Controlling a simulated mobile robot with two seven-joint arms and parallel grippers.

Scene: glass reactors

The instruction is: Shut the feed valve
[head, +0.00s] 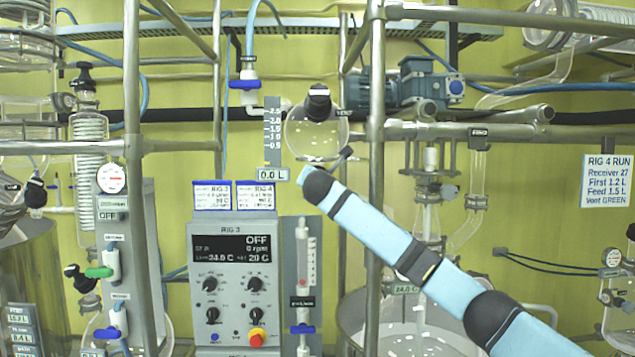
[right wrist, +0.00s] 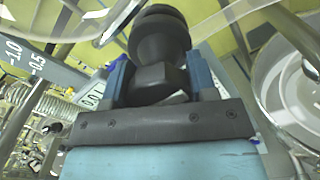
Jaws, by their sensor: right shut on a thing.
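The round glass feed vessel (head: 312,138) hangs beside a scale plate (head: 272,130), above a display reading 0.0 L (head: 272,174). My right arm comes in from the lower right and its black wrist end covers the area just below the vessel. Its fingers are hidden in the head view. In the right wrist view my right gripper (right wrist: 160,82) is shut with its blue fingers on either side of a black ridged knob (right wrist: 160,35). No label on this knob is readable, and I cannot tell its turn angle. My left gripper is not in view.
A black vent cap (head: 318,103) tops the vessel. The RIG 3 control box (head: 232,280) stands below left. Steel posts (head: 375,150) and rails frame the arm closely. Glassware (head: 425,320) stands at the lower right, and a glass rim (right wrist: 285,90) is near the gripper.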

